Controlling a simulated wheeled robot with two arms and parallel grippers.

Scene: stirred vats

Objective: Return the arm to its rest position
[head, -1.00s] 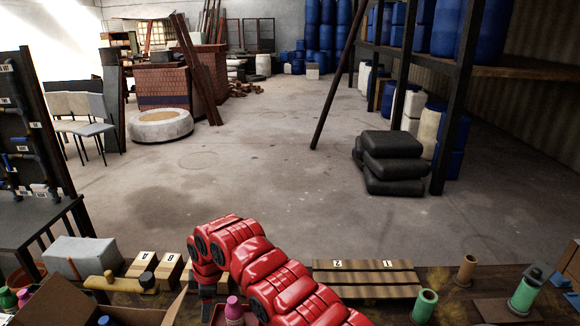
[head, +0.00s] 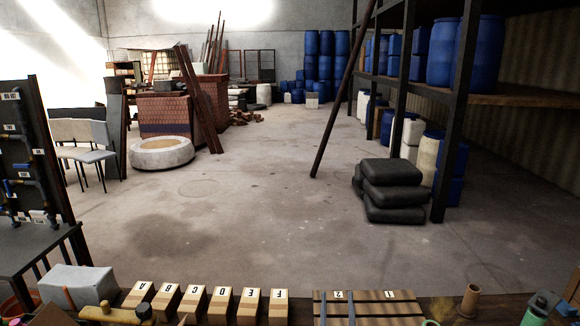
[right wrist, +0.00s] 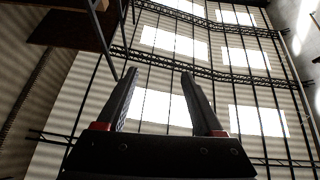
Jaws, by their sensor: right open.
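My right gripper (right wrist: 158,75) shows in the right wrist view with its two dark fingers apart and nothing between them. The fingers point up toward bright windows and dark metal trusses. In the head view no red arm or gripper can be made out over the bench. My left gripper is in neither view.
A bench edge runs along the bottom of the head view. It holds a pale grey box (head: 78,284), a row of lettered wooden blocks (head: 193,303), a slatted wooden rack (head: 368,308) and a green bottle (head: 535,310). Black sacks (head: 392,190) lie on open floor beyond.

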